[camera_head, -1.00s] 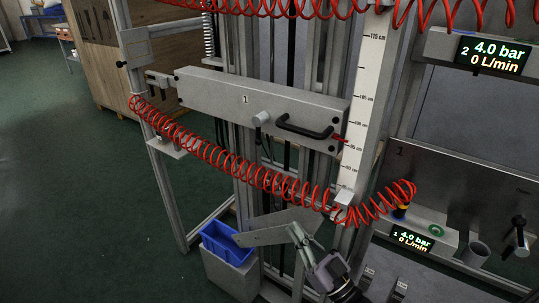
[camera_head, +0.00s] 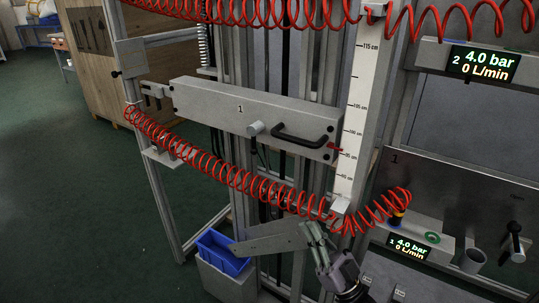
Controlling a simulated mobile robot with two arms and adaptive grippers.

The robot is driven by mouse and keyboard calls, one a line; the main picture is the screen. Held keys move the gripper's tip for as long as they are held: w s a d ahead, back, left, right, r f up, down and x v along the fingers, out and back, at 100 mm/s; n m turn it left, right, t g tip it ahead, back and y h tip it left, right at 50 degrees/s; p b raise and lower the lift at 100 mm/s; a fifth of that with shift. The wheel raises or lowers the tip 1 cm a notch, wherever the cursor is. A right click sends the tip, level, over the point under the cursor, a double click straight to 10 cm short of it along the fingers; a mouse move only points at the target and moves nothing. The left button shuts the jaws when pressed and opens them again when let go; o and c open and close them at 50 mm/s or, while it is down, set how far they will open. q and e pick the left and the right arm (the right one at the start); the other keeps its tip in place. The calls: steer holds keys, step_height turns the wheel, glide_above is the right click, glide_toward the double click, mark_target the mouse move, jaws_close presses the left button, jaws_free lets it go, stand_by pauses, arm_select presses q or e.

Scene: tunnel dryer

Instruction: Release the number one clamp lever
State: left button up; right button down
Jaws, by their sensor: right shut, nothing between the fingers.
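A long grey beam (camera_head: 205,107) marked 1 runs across the upright rails in the middle of the view. A round light-grey knob (camera_head: 256,128) sticks out of its front, with a thin dark lever (camera_head: 262,150) hanging below it. A black bar handle (camera_head: 300,137) is fixed just right of the knob. My right gripper (camera_head: 312,228) is at the bottom centre, shut and empty, well below the beam and to the right of the lever. Its fingers point up, in front of a flat grey plate. My left gripper is not in view.
A coiled red hose (camera_head: 225,172) sags across the rails between the beam and my right gripper. A scale post (camera_head: 348,125) stands right of the beam. A blue bin (camera_head: 220,252) is at lower left. A panel with gauges (camera_head: 409,247) is at right. Green floor is clear at left.

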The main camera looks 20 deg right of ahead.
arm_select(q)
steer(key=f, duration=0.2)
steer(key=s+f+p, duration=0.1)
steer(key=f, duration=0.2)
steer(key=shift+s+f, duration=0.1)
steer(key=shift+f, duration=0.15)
arm_select(e)
steer(key=x, duration=1.8)
steer(key=shift+w+r, duration=0.25)
steer(key=shift+r, duration=0.1)
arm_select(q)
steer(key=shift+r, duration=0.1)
arm_select(e)
steer(key=shift+a, duration=0.1)
